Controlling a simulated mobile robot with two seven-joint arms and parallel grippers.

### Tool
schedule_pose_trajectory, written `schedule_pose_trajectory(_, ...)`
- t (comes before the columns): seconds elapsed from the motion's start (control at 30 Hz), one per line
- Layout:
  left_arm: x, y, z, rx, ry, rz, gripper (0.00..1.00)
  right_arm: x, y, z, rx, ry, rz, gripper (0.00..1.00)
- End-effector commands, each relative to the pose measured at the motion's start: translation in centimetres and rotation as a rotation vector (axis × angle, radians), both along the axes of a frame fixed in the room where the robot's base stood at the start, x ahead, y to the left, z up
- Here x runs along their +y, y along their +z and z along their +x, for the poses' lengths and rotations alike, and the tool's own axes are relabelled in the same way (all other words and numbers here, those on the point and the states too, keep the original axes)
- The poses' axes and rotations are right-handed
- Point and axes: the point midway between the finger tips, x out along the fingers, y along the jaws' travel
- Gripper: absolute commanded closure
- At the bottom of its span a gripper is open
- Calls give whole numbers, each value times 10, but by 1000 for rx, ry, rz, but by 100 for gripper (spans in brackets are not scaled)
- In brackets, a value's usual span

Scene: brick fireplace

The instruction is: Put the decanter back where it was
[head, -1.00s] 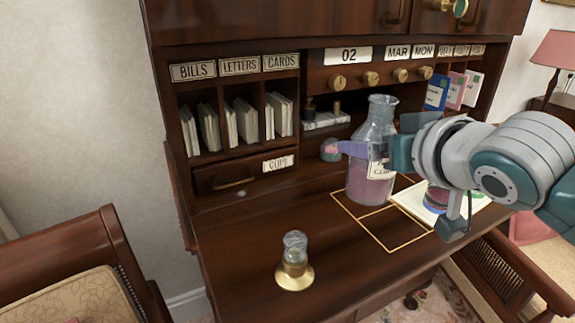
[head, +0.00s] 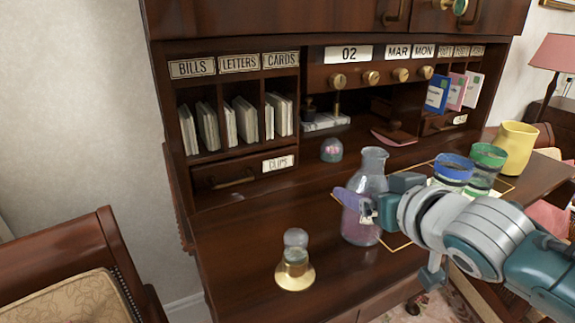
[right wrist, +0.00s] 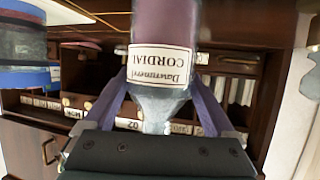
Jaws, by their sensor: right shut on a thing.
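The decanter (head: 360,230) is a clear glass flask with a narrow neck, purple liquid and a label. My right gripper (head: 364,207) is shut on it, its purple fingers either side of the neck and shoulder. In the right wrist view the decanter (right wrist: 160,95) appears upside down, its label reading "CORDIAL" between the fingers. The decanter is upright over the front middle of the desk (head: 240,235); I cannot tell whether its base touches the wood. A gold-outlined area (head: 398,247) on the desk is partly hidden by the decanter and my arm. My left gripper is not in view.
A glass knob on a brass base (head: 294,270) stands front left. A small dome (head: 331,150) stands behind the decanter. A blue-rimmed glass (head: 453,170), a green-rimmed glass (head: 486,168) and a yellow cup (head: 515,148) stand at right. The desk's left is mostly clear.

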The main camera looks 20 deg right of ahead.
Motion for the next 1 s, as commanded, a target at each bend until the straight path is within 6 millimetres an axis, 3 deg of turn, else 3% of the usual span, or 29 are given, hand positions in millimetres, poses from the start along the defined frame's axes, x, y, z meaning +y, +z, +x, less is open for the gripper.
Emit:
schedule_pose_trajectory(0.03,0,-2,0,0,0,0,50,0,-1,1,-6,1,0,100)
schedule_pose_trajectory(0.07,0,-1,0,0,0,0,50,0,-2,0,0,0,0,7)
schedule_pose_trajectory(0.1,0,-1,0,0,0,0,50,0,-1,0,0,0,0,2)
schedule_pose_trajectory(0.47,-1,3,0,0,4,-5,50,1,3,-2,1,0,1,0)
schedule_pose_trajectory(0.67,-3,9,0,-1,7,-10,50,4,15,-28,2,1,1,0)
schedule_pose_trajectory(1.0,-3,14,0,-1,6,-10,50,13,39,-90,3,-1,2,0)
